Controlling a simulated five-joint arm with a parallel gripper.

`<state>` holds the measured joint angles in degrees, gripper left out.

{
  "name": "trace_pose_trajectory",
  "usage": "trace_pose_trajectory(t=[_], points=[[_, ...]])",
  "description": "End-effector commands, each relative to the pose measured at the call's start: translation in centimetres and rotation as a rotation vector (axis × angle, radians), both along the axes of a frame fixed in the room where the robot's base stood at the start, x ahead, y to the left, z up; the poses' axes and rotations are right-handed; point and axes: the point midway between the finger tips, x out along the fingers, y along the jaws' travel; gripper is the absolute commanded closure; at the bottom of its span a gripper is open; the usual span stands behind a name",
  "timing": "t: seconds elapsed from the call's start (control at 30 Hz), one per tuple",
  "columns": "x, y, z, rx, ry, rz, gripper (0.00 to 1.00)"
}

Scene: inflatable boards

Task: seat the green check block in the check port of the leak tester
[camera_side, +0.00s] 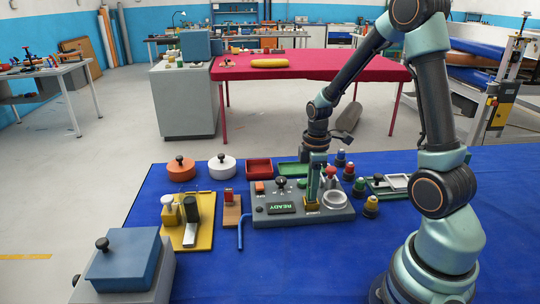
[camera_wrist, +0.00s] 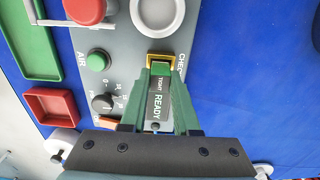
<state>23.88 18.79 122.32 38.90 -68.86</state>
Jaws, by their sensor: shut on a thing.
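The leak tester (camera_side: 262,218) is a grey console on the blue table, also in the wrist view (camera_wrist: 128,55). Its check port (camera_wrist: 150,57) has a yellow frame beside the letters CHEC; it shows low on the console in the side view (camera_side: 311,207). My gripper (camera_wrist: 160,72) points down at the port, its green fingers shut on the green check block (camera_wrist: 160,68). Only a small part of the block shows between the fingertips, at the port's frame. How deep it sits is hidden. In the side view my gripper (camera_side: 312,196) stands upright over the port.
The tester's display (camera_side: 282,207) reads READY. A silver ring cup (camera_side: 335,199) and a red knob (camera_side: 331,172) are close to the port. Coloured cylinders, including a yellow-topped one (camera_side: 371,204), stand to the right. The blue table (camera_side: 330,265) is clear in front.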

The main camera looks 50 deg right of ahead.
Motion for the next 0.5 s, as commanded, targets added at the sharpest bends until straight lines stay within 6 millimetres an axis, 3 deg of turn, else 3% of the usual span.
trace_pose_trajectory(t=[0.1, 0.5], points=[[-0.02, 0.01, -1.01, 0.0, 0.0, 0.0, 1.0], [-0.01, 0.0, -1.4, 0.0, 0.0, 0.0, 1.0]])
